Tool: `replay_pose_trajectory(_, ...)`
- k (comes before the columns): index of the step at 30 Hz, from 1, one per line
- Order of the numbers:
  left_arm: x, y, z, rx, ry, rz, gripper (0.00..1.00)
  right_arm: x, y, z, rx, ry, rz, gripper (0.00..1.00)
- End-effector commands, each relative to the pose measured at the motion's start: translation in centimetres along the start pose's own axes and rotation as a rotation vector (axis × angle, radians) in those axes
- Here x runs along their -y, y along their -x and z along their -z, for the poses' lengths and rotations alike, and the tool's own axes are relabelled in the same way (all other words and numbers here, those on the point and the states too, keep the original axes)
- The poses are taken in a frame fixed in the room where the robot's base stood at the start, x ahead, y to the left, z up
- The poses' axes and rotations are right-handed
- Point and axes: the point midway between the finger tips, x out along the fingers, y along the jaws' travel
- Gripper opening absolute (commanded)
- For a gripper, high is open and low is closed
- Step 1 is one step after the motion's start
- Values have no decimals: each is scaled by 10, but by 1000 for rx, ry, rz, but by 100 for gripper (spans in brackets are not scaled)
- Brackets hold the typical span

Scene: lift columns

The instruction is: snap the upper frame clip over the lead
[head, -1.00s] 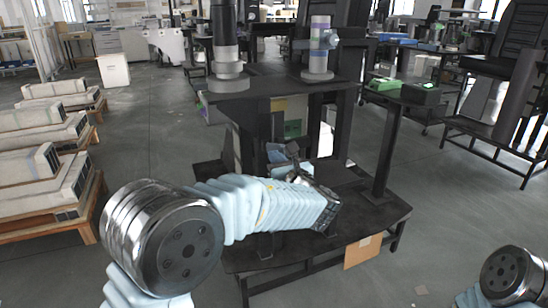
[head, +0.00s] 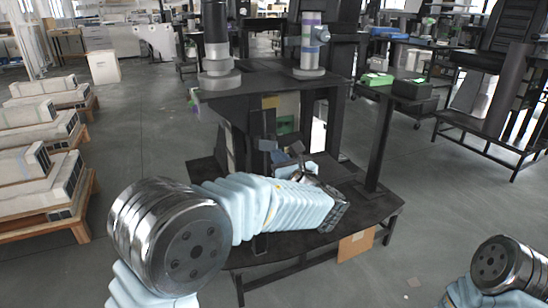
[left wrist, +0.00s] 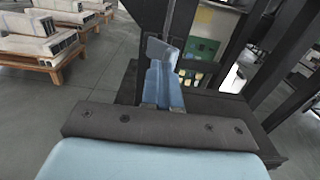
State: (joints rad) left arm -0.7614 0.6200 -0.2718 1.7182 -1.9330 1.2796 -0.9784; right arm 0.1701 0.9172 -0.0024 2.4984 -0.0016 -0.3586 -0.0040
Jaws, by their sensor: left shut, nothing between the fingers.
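My left gripper (head: 268,146) reaches low into the dark stand, its blue fingers pointing at the bay under the top. In the left wrist view the fingers (left wrist: 161,50) are shut together and empty. They stand in front of a dark upright, left of a panel with a green board (left wrist: 203,47). The green board also shows in the head view (head: 285,125). I cannot make out the upper frame clip or the lead in either view; they may be hidden or too small. My right gripper is not in view; only part of my right arm shows at the lower right.
The dark stand has a top shelf (head: 270,82) bearing two upright cylinders (head: 216,45) (head: 311,45), and a wide lower shelf (head: 375,205). A thin dark post (head: 383,140) rises at the right. Wooden pallets (head: 60,210) with pale blocks stand left.

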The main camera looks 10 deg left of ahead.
Motion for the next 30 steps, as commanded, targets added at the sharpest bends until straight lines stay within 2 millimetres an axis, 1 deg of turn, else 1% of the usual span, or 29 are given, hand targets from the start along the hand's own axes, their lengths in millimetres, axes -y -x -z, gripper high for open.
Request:
replay_pose_trajectory(1, 4, 0, -1, 0, -1, 0, 0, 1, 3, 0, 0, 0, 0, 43)
replay_pose_trajectory(5, 9, 0, 0, 0, 0, 0, 0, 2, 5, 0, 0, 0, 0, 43)
replay_pose_trajectory(15, 9, -1, 0, 0, 0, 0, 0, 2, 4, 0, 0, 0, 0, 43)
replay_pose_trajectory(30, 9, -16, 0, 0, 0, 0, 0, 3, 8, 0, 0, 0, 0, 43)
